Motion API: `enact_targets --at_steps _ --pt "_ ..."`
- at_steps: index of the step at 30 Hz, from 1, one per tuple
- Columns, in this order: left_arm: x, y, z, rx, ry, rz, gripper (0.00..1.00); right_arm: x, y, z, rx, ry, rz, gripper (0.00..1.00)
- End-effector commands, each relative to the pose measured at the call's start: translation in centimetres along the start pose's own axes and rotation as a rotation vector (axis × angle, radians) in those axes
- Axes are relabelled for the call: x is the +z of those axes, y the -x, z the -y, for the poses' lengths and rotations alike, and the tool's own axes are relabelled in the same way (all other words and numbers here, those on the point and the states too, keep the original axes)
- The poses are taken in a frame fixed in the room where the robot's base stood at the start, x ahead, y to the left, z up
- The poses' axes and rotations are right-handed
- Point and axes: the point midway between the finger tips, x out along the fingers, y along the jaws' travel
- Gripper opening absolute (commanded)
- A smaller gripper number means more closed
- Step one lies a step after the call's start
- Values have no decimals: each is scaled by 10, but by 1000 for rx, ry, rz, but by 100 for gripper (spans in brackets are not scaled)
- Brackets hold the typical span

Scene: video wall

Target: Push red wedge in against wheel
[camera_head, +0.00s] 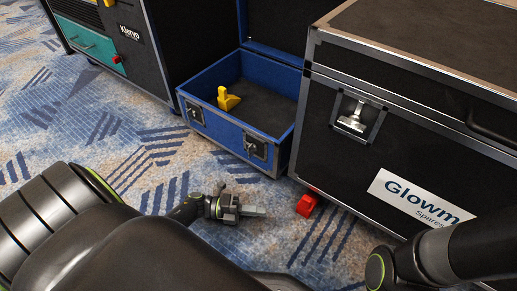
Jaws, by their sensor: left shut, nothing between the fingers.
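A small red wedge (307,204) lies on the carpet at the lower left corner of the large black case (340,160). The wheel itself is hidden under the case. My left gripper (258,211) is low over the carpet, to the left of the wedge, with its fingers pointing right toward it. Its fingers are shut with nothing between them, and a small gap shows between the fingertips and the wedge. My right arm comes in at the lower right, in front of the large case; its gripper is not in view.
A blue open case (192,90) holding a yellow wedge (228,99) stands behind my left gripper. A black cabinet with a teal drawer (90,45) is at the upper left. The patterned carpet (120,140) is clear on the left.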

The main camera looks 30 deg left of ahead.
Motion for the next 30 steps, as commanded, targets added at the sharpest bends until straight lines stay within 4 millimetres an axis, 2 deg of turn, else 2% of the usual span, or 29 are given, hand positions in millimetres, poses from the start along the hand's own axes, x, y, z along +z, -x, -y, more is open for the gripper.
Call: enact_targets --at_steps 3,10,18,30 --pt "0 -28 -2 -6 -2 -1 0 -5 9 -2 0 -1 -1 36" --pt "3 -75 -4 -4 -4 0 0 -13 25 -5 0 -3 -5 36" --pt "25 -94 -2 -1 -1 0 0 -21 40 -8 1 -5 -8 36" --pt "28 -98 0 0 1 0 0 -22 41 -8 1 -7 -9 36"
